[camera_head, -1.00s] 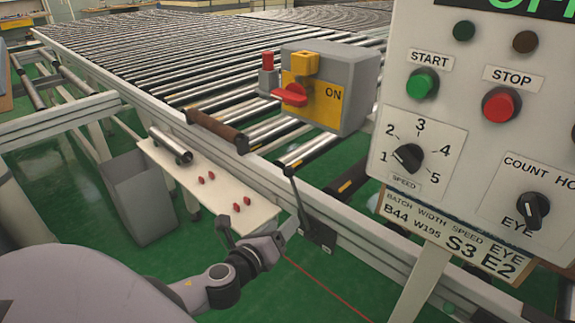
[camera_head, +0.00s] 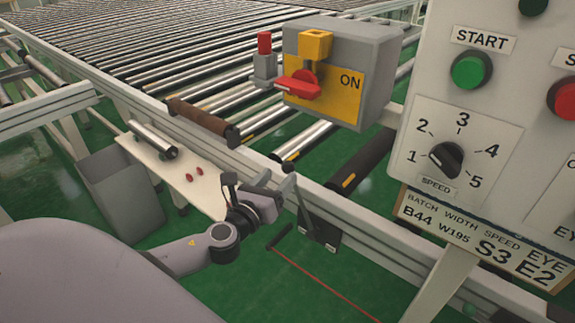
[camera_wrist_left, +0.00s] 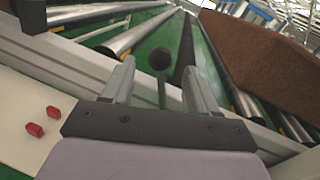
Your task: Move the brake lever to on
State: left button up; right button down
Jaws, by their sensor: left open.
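The lever (camera_head: 303,208) is a thin rod with a black knob (camera_head: 288,167), rising from a dark bracket (camera_head: 319,236) on the side of the conveyor rail. My left gripper (camera_head: 281,191) is beside the lever's upper rod, just below the knob. In the left wrist view the gripper (camera_wrist_left: 158,88) is open. The black ball knob (camera_wrist_left: 160,60) and its rod (camera_wrist_left: 162,92) show between the two fingers, with gaps on both sides. The lower rod is hidden there by the gripper body. Whether a finger touches the rod cannot be told. My right gripper is out of view.
A grey switch box (camera_head: 365,70) with a red handle (camera_head: 298,87) and an ON label stands above. A control panel (camera_head: 490,120) fills the right. A brown-gripped bar (camera_head: 203,117) lies along the rail. A pale shelf (camera_head: 205,190) holds red pegs. A red line crosses the green floor.

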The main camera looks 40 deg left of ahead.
aim_at(285, 171)
pick_arm(q)
jog(key=shift+w+a, duration=0.15)
jog(key=shift+w, duration=1.3)
jog(key=shift+w+a, duration=0.15)
jog(key=shift+w, duration=1.3)
grip_shut()
